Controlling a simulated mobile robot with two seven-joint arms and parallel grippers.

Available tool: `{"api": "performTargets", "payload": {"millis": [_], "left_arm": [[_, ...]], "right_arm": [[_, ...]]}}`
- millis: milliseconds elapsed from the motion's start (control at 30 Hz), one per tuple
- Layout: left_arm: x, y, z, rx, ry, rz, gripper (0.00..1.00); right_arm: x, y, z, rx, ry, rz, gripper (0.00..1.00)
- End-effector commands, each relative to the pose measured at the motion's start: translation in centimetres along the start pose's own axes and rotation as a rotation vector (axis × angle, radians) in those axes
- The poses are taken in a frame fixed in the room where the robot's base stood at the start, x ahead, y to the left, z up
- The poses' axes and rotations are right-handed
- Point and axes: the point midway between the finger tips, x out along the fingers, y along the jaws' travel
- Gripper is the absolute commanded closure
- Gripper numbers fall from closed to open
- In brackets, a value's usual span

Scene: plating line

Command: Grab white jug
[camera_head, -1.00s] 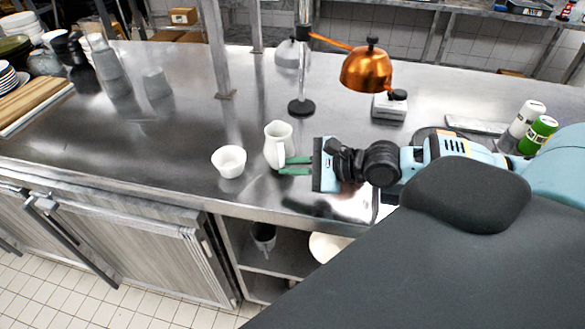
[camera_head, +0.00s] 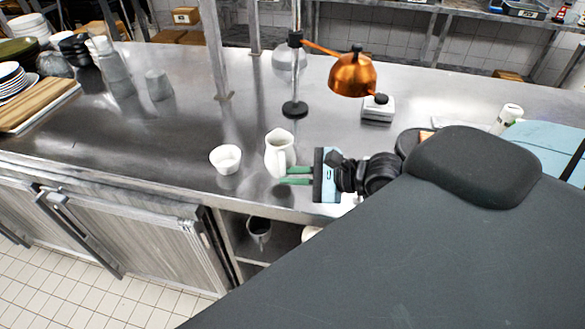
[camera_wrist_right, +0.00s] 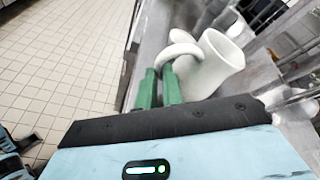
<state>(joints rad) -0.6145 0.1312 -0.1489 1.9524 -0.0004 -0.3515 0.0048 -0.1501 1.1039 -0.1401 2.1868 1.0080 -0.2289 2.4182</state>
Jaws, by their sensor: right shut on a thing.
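The white jug (camera_head: 277,154) stands upright on the steel counter, right of a small white cup. My right gripper (camera_head: 287,176) reaches in from the right with its green fingers at the jug's handle side. In the right wrist view the jug (camera_wrist_right: 218,62) shows its round handle, and the green fingers of my right gripper (camera_wrist_right: 163,78) are close together on that handle. The exact contact is partly hidden. My left gripper is not in view.
The small white cup (camera_head: 226,158) stands close left of the jug. A lamp with a copper shade (camera_head: 352,75) rises behind.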

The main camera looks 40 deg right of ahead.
Motion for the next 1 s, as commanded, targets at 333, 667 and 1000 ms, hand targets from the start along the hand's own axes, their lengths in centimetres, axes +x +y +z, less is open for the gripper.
{"api": "performTargets", "payload": {"millis": [333,667,1000], "left_arm": [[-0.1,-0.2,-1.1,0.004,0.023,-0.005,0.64],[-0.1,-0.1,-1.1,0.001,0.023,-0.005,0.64],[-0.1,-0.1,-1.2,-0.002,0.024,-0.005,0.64]], "right_arm": [[-2.0,2.2,1.2,0.001,-0.003,-0.001,1.0],[-3.9,4.0,2.3,0.0,-0.002,-0.003,1.0],[-5.3,5.6,3.1,-0.001,-0.002,-0.003,1.0]]}}
